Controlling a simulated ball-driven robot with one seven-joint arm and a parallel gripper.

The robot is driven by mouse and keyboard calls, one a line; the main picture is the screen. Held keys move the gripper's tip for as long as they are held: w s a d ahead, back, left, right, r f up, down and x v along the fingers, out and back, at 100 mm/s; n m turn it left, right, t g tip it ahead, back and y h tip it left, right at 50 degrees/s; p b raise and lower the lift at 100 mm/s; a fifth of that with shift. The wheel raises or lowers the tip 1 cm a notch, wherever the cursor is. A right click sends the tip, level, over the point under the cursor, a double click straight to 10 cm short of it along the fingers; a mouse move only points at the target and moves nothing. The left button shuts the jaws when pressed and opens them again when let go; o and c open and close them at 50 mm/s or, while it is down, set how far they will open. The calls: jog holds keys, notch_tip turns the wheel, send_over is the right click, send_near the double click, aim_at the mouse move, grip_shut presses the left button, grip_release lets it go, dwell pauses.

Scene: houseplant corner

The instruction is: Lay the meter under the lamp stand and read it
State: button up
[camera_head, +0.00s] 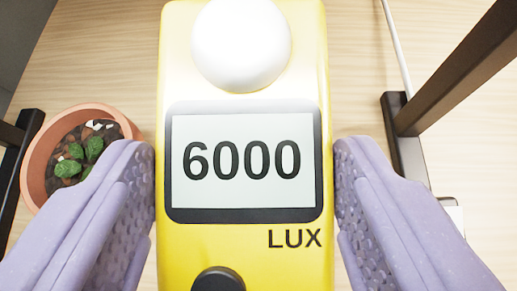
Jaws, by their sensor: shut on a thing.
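The yellow light meter (245,262) fills the middle of the view, close to the camera. Its white dome sensor (239,42) is at the top and faces the camera side. The display (243,161) reads 6000, with LUX printed below it. A dark knob (218,280) is at the bottom edge. My gripper (245,180) has its two lilac padded fingers on either side of the meter and is shut on it. Dark posts and bars (405,130) that look like part of the lamp stand rise at the right; the lamp itself is not in view.
A terracotta pot (36,168) with dark soil and small green leaves stands at the left, behind the left finger. A dark bar (14,160) runs beside it. A white cord (398,45) runs down at the upper right. Pale wood surface (105,55) shows bare at the upper left.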

aim_at(252, 185)
jog(key=f, duration=0.1)
jog(key=w+f+b, duration=0.1)
jog(key=f, duration=0.3)
jog(key=shift+w+d+b, duration=0.1)
jog(key=shift+w+b, duration=0.2)
jog(key=shift+b, duration=0.05)
jog(key=shift+w+f+b, duration=0.15)
jog(key=shift+f+b, duration=0.15)
jog(key=shift+f, duration=0.4)
jog(key=shift+w+r+g, duration=0.25)
jog(key=shift+r+g, duration=0.1)
jog(key=shift+g, duration=0.15)
jog(key=shift+w+g+b, duration=0.35)
jog(key=shift+w+g, duration=0.1)
jog(key=shift+g, duration=0.75)
jog(key=shift+s+f+b, duration=0.1)
jog(key=shift+f+b, duration=0.45)
jog(key=shift+f, duration=0.85)
jog(key=o, duration=1.4)
jog(key=shift+c, duration=0.2)
